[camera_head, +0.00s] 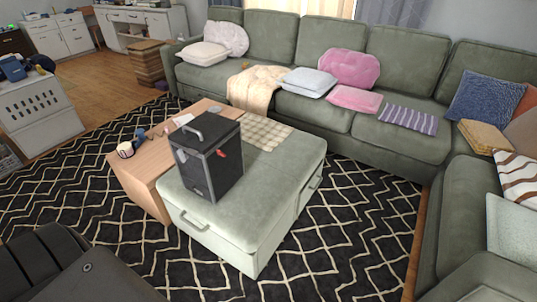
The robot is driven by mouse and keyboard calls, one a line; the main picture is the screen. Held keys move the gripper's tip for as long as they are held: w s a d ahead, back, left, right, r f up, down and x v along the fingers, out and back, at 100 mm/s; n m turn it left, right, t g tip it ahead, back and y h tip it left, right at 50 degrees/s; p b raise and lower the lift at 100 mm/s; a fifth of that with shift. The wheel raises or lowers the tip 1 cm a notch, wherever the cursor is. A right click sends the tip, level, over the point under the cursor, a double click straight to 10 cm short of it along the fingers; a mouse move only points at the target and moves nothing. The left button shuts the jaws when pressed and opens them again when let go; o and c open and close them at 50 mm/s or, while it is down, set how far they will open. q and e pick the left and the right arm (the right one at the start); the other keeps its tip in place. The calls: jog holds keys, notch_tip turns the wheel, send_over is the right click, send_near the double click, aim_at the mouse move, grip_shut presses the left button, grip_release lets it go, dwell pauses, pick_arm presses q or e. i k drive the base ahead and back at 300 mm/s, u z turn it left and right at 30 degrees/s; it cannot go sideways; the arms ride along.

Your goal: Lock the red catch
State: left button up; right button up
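A dark grey box (207,178) stands upright on the pale green ottoman (285,165). A grey handle (191,135) sits on its top near the left edge. The red catch (221,153) is a small red piece high on the right-hand face of the box. It is too small to tell whether it is locked. Another small light part (182,156) shows on the box's left face. Neither of my grippers is in view.
A wooden table (150,170) with a mug (125,149) and small items adjoins the ottoman on the left. A checked cloth (265,130) lies behind the box. A green sectional (425,150) bounds the back and right. Patterned rug (330,245) lies clear in front.

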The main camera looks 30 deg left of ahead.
aim_at(219, 153)
jog(key=z, duration=0.1)
jog(key=i, duration=3.25)
jog(key=u, duration=1.3)
